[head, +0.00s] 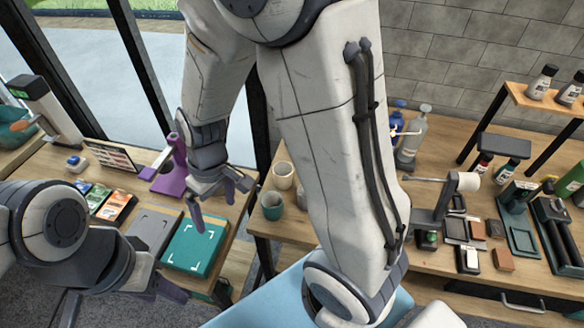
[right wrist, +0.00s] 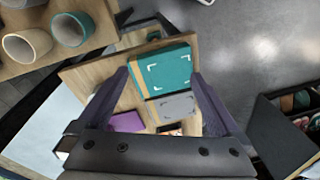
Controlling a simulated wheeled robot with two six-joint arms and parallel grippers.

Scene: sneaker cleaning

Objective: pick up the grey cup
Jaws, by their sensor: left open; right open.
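A pale beige-grey cup (head: 283,175) stands on the wooden bench beside a teal cup (head: 271,206). A third pale cup (head: 302,196) is partly hidden behind my right arm. In the right wrist view, a pale cup (right wrist: 27,46) and the teal cup (right wrist: 72,28) stand at the upper left, outside the jaws. My right gripper (head: 218,203) is open and empty, left of the cups; its jaws (right wrist: 162,97) show above the side table. My left gripper (head: 120,303) is open at the lower left, away from the cups.
The side table holds a teal box (head: 195,247), a grey box (head: 153,229), a purple stand (head: 174,165) and several cards. A gap separates it from the cups' bench. Bottles (head: 410,140) and small tools stand farther right on the bench.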

